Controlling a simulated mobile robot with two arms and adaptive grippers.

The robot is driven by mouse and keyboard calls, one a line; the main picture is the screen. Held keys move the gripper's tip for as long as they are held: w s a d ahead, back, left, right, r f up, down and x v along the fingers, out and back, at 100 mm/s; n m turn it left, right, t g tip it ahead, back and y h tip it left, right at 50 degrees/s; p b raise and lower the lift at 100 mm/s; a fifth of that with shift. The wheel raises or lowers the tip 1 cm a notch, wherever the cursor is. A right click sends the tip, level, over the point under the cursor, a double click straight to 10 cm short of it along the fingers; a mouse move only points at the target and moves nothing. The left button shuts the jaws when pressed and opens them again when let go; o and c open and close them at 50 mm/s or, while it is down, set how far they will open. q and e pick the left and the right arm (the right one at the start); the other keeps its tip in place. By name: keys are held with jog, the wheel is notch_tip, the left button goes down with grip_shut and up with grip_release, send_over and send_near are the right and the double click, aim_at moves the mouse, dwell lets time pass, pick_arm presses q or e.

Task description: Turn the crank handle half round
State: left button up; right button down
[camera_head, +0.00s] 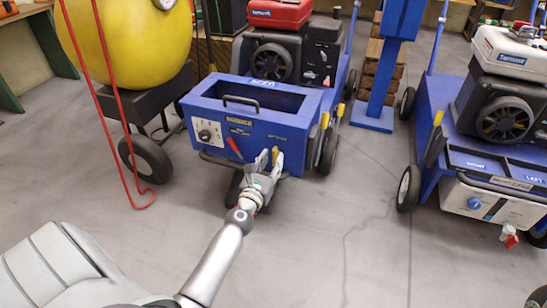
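A blue aerator machine (262,135) stands at centre, with a dial (204,134) and a red lever (233,147) on its front panel. A small yellow part (275,153), which may be the crank handle's grip, shows at the lower right of this panel. My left gripper (268,161) is right in front of it, pointing at the panel. Its two fingers stand apart, with the yellow part by the right finger; whether they touch is too small to tell. The gripper hides the parts behind it. My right gripper is not in view.
A yellow tank (135,40) on a wheeled cart and a red hose or cable (102,100) stand at left. Another blue machine (445,120) with a white box (495,203) stands at right. A blue post (385,75) stands between. The grey floor (350,240) in front is clear.

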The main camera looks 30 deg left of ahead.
pick_arm(q)
jog(key=shift+x, duration=1.15)
grip_shut()
